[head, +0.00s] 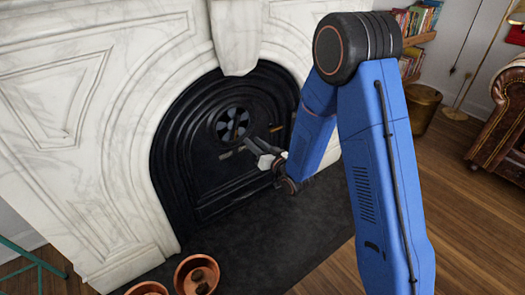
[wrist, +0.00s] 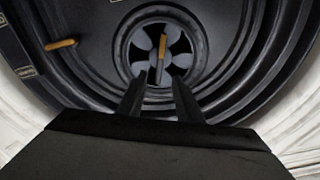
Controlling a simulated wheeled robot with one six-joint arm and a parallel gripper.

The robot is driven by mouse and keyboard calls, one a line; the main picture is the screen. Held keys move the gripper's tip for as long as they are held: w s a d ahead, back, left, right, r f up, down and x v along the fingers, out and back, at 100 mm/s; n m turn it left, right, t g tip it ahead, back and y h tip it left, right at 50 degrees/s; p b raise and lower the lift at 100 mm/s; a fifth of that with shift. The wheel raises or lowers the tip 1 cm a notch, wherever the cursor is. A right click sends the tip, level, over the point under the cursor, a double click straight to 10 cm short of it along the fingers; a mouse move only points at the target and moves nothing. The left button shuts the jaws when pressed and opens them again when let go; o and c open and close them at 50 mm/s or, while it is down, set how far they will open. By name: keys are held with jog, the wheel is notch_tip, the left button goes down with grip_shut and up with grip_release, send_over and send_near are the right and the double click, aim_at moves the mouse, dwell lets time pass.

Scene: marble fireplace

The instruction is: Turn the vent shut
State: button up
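The vent (head: 232,124) is a round disc with pale grey petal shapes, set in the black arched fireplace cover. It also shows in the wrist view (wrist: 148,64), with an upright tan handle (wrist: 161,58) across its middle. My gripper (head: 257,137) is in front of the cover, to the lower right of the vent in the head view. In the wrist view my gripper (wrist: 157,84) has two dark fingers apart, with a clear gap. The handle's lower end appears between the fingertips; I cannot tell whether they touch it. Nothing is held.
A second tan handle (wrist: 62,44) sticks out of the cover to the left in the wrist view. A white marble surround (head: 130,110) frames the cover. Copper pots (head: 197,275) stand on the dark hearth (head: 290,235) at the front left. The hearth's middle is clear.

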jog(key=v, duration=0.5)
jog(key=shift+s+d, duration=0.15)
jog(key=shift+s, duration=0.1)
jog(key=s+d+r+m+g+h, duration=0.1)
jog(key=s+d+r+h, duration=0.25)
jog(key=d, duration=0.25)
jog(key=s+d+r+g+h, duration=0.2)
jog(key=d+r, duration=0.2)
jog(key=d, duration=0.2)
jog(key=s+d+r+m+g+h, duration=0.1)
jog(key=s+d+r+h, duration=0.1)
jog(key=d+r+h, duration=0.3)
jog(key=s+d+r+g, duration=0.1)
jog(key=s+d+g, duration=0.1)
jog(key=s, duration=0.8)
jog(key=s+d+r+g, duration=0.2)
jog(key=s+d, duration=0.2)
jog(key=s, duration=0.6)
jog(key=s+d+r+m+g, duration=0.1)
jog(key=s+d+g, duration=0.1)
jog(key=s, duration=0.8)
jog(key=shift+s+d+r, duration=0.15)
jog(key=shift+s+d, duration=0.2)
jog(key=shift+d, duration=0.2)
jog(key=shift+y, duration=0.25)
